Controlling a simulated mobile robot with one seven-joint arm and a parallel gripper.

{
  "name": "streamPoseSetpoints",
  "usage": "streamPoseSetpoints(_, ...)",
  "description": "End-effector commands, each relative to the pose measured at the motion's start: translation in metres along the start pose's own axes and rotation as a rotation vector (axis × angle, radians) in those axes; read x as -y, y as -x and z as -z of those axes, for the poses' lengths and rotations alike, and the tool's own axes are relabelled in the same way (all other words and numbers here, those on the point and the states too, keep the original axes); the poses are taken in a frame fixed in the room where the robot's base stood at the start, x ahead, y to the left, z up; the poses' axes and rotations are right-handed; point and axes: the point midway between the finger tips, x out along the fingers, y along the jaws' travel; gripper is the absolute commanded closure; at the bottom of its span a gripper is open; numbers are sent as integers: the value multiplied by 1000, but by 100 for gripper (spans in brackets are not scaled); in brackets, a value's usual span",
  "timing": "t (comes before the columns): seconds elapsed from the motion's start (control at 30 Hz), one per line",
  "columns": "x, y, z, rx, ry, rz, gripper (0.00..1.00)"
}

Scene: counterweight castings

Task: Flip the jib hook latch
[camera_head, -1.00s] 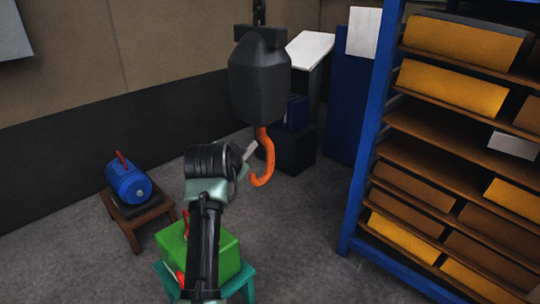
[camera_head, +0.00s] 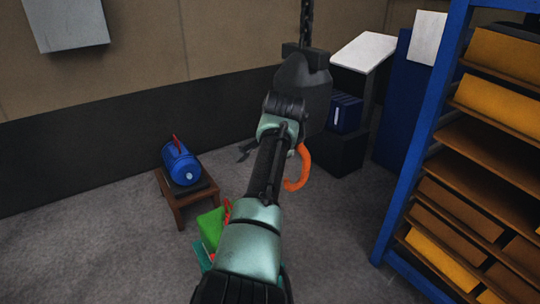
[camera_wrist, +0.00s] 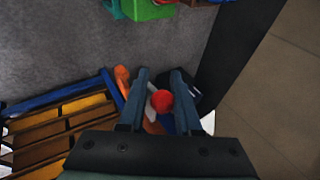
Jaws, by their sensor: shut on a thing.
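The orange jib hook (camera_head: 302,168) hangs below a dark hook block (camera_head: 312,78) on a chain. My arm crosses in front of the block and hides part of it and of the hook's shank. In the wrist view, my gripper (camera_wrist: 160,73) has its two fingers close on either side of a round red knob (camera_wrist: 161,101), and it is shut on that knob. A pale strip, which may be the latch lever, shows beside the knob. Part of the orange hook also shows left of the fingers (camera_wrist: 122,80). The latch's position against the hook cannot be told.
A blue shelf rack (camera_head: 424,135) with yellow and brown boxes stands at the right. A blue machine (camera_head: 181,163) sits on a brown stool (camera_head: 181,211) at the left. A green block (camera_head: 211,224) is partly behind my arm. Grey floor at the left is clear.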

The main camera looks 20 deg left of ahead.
Motion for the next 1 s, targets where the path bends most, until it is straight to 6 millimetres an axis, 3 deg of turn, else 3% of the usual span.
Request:
streamPoseSetpoints(0.4, 7, 5, 4, -6, -3, 16, 100)
streamPoseSetpoints(0.43, 7, 5, 4, -6, -3, 16, 62)
streamPoseSetpoints(0.53, 6, 4, 3, -5, -2, 13, 44)
streamPoseSetpoints(1.0, 2, 7, 1, -1, -2, 6, 44)
